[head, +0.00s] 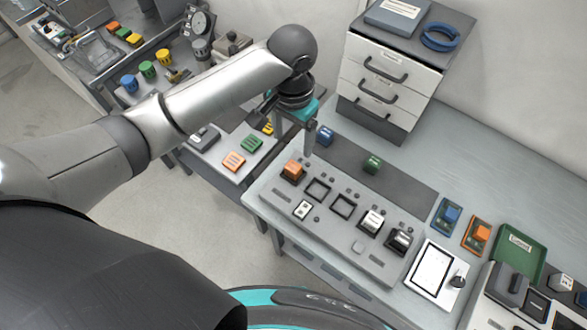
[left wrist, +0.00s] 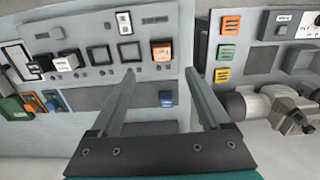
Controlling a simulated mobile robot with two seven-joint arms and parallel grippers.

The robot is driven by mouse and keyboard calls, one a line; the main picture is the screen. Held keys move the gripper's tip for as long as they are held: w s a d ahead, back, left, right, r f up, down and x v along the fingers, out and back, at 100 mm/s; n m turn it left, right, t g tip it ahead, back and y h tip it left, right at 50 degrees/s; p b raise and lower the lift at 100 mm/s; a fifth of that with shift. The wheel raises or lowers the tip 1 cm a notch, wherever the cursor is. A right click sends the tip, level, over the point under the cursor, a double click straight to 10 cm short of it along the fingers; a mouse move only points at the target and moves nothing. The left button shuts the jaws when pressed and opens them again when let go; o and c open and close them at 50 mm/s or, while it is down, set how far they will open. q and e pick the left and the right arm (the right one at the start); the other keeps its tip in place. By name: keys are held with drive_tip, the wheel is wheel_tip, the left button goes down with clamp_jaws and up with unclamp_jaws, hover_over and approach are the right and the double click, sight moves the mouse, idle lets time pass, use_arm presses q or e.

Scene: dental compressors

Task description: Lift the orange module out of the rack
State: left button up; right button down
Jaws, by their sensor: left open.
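The orange module (head: 293,171) sits in the leftmost slot of the grey rack (head: 345,262) on the table. It also shows in the left wrist view (left wrist: 161,51), beyond the fingertips and between their lines. My left gripper (head: 308,148) is above the rack's left end, close to the module but apart from it. In the left wrist view its two fingers (left wrist: 160,75) are spread wide with nothing between them. Beside the orange module, the rack has two empty square slots, then a white module (head: 372,221) and a black one (head: 399,240). My right gripper is not in view.
A blue block (head: 325,136) and a green block (head: 372,164) lie on a dark strip behind the rack. Blue (head: 447,215) and orange (head: 477,235) units, a green tray (head: 518,250) and a white-screened device (head: 433,273) stand right. A drawer cabinet (head: 385,85) stands behind.

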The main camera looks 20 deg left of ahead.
use_arm(q)
drive_tip(key=b, duration=0.1)
hover_over(293, 167)
drive_tip(key=f, duration=0.8)
drive_tip(key=shift+s+d+f, duration=0.1)
drive_tip(key=shift+s, duration=0.25)
drive_tip(key=shift+w+f+b, duration=0.2)
drive_tip(key=shift+f, duration=1.15)
drive_tip(key=shift+w+f+b, duration=0.2)
drive_tip(key=shift+f, duration=1.1)
clamp_jaws()
